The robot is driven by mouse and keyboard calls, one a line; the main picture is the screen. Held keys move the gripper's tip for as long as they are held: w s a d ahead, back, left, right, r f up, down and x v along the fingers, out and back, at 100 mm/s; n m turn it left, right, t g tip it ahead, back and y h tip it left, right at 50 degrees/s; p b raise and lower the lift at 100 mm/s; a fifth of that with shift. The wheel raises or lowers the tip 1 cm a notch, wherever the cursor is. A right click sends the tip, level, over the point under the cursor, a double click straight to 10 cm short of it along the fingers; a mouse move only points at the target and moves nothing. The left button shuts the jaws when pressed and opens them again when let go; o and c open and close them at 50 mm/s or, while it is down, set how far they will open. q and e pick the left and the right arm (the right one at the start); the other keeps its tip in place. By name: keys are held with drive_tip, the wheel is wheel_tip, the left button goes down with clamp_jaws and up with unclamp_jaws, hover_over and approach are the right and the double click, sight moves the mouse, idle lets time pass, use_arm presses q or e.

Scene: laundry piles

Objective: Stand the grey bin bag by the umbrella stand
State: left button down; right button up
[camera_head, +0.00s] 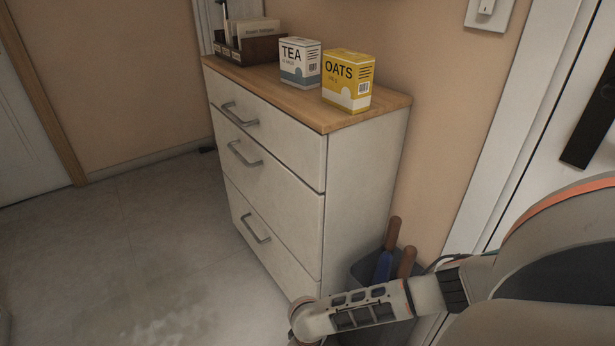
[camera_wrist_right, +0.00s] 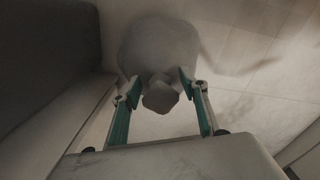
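The grey bin bag (camera_wrist_right: 160,45) shows in the right wrist view as a rounded pale grey shape with a gathered knot (camera_wrist_right: 160,96) on top. My right gripper (camera_wrist_right: 160,88) has its two fingers spread on either side of the knot, with a small gap visible at the left finger. The umbrella stand (camera_head: 362,268) is a dark grey bin beside the drawer unit in the head view, holding brown-handled umbrellas (camera_head: 393,235). My right arm partly covers it. The bag and right fingertips do not show in the head view. My left gripper is in neither view.
A white drawer unit (camera_head: 270,165) with a wooden top carries a tea box (camera_head: 300,65), an oats box (camera_head: 348,82) and a dark organiser (camera_head: 250,48). Open floor (camera_head: 130,245) lies to its left. A dark grey surface (camera_wrist_right: 45,45) borders the bag's left in the wrist view.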

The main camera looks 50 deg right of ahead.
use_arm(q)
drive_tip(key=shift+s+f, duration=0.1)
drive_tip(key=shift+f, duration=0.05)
use_arm(e)
drive_tip(key=shift+r, duration=0.35)
drive_tip(key=r+p, duration=0.2)
drive_tip(key=r, duration=0.1)
drive_tip(key=shift+w+r, duration=0.15)
drive_tip(key=shift+w, duration=0.25)
drive_tip(key=r+p, duration=0.3)
drive_tip(key=r, duration=0.4)
drive_tip(key=shift+s+r+p, duration=0.2)
drive_tip(key=shift+p, duration=0.1)
drive_tip(key=shift+s+r, duration=0.2)
drive_tip(key=shift+r, duration=0.2)
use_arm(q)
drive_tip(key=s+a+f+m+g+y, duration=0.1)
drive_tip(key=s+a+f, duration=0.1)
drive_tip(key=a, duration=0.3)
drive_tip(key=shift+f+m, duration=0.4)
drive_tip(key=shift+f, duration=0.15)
use_arm(e)
drive_tip(key=shift+s, duration=0.15)
